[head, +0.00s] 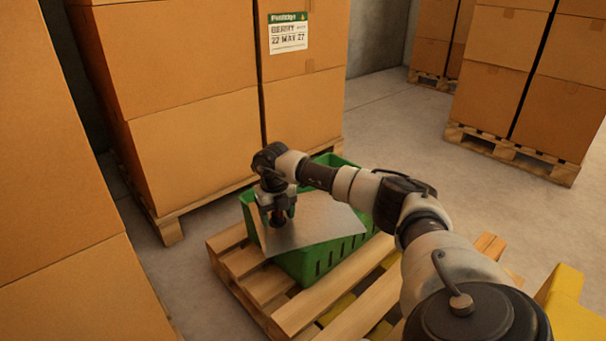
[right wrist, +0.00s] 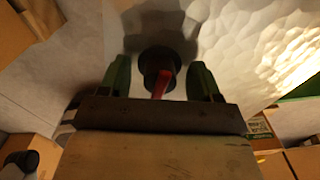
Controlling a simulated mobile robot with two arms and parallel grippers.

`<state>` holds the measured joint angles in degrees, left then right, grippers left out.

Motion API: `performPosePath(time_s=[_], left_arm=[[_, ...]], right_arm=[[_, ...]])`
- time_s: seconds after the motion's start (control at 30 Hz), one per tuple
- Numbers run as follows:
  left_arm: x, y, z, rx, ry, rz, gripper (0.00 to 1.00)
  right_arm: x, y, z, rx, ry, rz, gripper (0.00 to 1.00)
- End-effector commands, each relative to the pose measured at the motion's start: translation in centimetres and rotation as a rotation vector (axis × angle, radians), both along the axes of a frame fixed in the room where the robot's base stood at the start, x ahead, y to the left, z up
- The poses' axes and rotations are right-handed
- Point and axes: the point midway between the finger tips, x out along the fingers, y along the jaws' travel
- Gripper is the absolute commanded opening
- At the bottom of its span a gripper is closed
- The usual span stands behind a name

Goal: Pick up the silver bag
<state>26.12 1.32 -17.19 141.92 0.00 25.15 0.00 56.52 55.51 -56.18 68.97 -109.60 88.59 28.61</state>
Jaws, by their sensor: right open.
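The silver bag (head: 318,222) is a flat, shiny grey sheet lying slanted over the top of the green crate (head: 318,262), with its near left part sticking out past the crate's rim. My right gripper (head: 280,217) points down over the bag's upper left part. In the right wrist view, the bag (right wrist: 235,40) fills the upper middle with a crinkled surface. The open fingers of my right gripper (right wrist: 162,72) stand on either side of a dark round fitting with a red part (right wrist: 161,82). I cannot tell whether they touch it. My left gripper is not in view.
The crate stands on a wooden pallet (head: 345,293) with open slats. Tall cardboard boxes (head: 195,140) stand close behind and more (head: 55,185) at the left. Another loaded pallet (head: 515,152) is at the back right. Yellow parts (head: 570,310) show at the lower right. Floor between is clear.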

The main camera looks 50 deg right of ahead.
Motion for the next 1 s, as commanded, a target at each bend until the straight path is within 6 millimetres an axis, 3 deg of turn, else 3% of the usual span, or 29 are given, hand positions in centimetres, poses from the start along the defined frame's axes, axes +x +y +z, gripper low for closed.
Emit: performPosePath(time_s=[0.13,0.5,0.77,0.93,1.0], left_arm=[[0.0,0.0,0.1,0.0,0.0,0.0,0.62],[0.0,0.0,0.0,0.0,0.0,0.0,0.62],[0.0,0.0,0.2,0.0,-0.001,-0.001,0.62],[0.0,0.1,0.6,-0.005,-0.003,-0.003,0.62],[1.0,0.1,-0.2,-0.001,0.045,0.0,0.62]], right_arm=[[0.0,0.0,0.1,0.0,0.0,0.0,0.63],[0.0,0.0,0.1,0.0,0.0,0.0,0.07],[0.0,0.0,0.2,0.0,0.0,0.0,0.06],[0.0,0.0,1.3,0.001,0.0,0.0,0.06],[0.0,0.0,2.1,0.001,-0.001,0.0,0.06]])
